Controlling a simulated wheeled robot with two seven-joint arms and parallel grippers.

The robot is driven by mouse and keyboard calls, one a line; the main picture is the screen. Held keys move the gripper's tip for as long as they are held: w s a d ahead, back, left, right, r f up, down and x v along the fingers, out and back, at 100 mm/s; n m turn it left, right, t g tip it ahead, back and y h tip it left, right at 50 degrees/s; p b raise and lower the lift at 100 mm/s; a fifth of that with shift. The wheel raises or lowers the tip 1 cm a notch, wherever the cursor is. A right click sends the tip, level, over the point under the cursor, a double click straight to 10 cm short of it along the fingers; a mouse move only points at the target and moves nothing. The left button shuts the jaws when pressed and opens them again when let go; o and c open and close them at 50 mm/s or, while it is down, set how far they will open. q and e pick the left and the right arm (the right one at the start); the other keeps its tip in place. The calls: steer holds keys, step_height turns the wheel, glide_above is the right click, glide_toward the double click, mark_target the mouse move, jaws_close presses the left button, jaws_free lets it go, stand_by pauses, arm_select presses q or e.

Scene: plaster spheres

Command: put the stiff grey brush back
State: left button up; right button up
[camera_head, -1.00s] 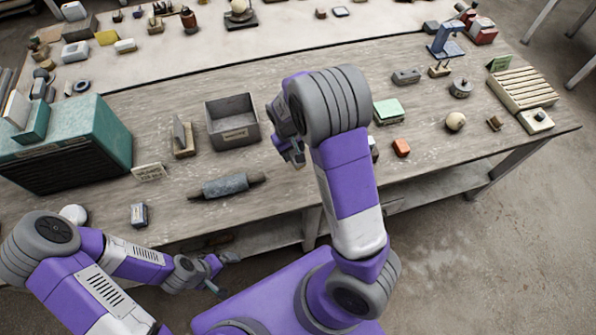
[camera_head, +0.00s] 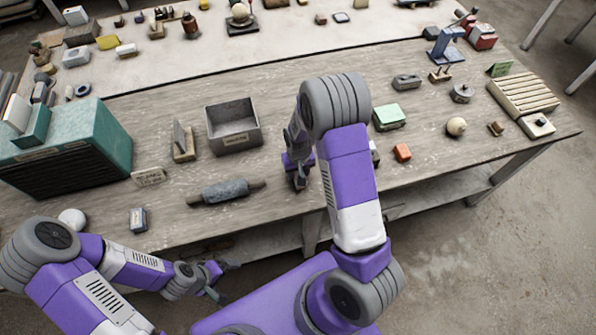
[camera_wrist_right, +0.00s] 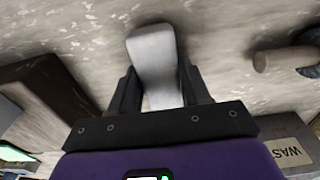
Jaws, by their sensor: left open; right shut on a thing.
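My right gripper (camera_head: 299,184) is above the front part of the wooden bench, to the right of the stone rolling pin. In the right wrist view its fingers (camera_wrist_right: 158,92) are shut on a smooth pale grey, elongated piece (camera_wrist_right: 153,52), which fits the stiff grey brush. No bristles show, and I cannot tell whether it touches the bench. In the head view the arm and gripper largely hide it. My left gripper (camera_head: 222,278) is open and empty, low in front of the bench's front edge.
The rolling pin (camera_head: 225,191) lies left of the right gripper, with a labelled grey bin (camera_head: 234,139) behind. An orange block (camera_head: 402,152) and green-topped box (camera_head: 389,118) stand to the right. A teal cabinet (camera_head: 105,135) is at left.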

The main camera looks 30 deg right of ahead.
steer(key=o, duration=1.1)
steer(key=r, duration=0.4)
steer(key=r+p, duration=0.1)
steer(key=r, duration=0.7)
steer(key=shift+s+p, duration=0.35)
steer(key=shift+p, duration=0.05)
